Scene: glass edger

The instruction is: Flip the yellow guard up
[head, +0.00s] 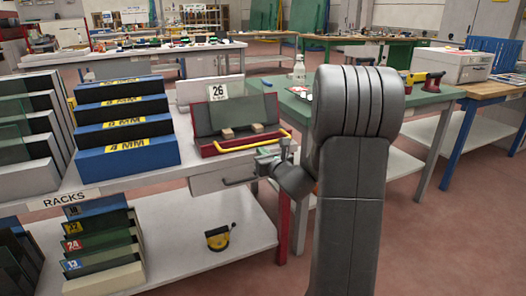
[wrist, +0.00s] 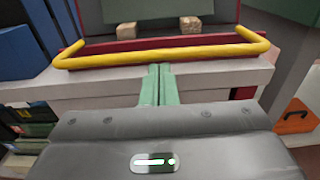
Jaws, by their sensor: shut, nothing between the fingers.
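The yellow guard (head: 252,141) is a bent bar along the front of a dark red tray (head: 204,146) in the head view. In the wrist view the guard (wrist: 160,53) runs across the upper part, low in front of the red tray edge, with both ends bent back. My gripper (wrist: 160,72) has its green fingers together with nothing between them. The fingertips point at the middle of the guard, just below it in the picture; I cannot tell whether they touch it. In the head view my gripper (head: 270,153) is near the guard's right part, partly hidden by my arm.
Two small wooden blocks (head: 227,133) lie in the tray before a dark glass pane. Blue 4 MM racks (head: 125,155) stand to the left on the white bench. A drawer handle (head: 240,181) sits below the tray. A bottle (head: 299,70) stands on the green table behind.

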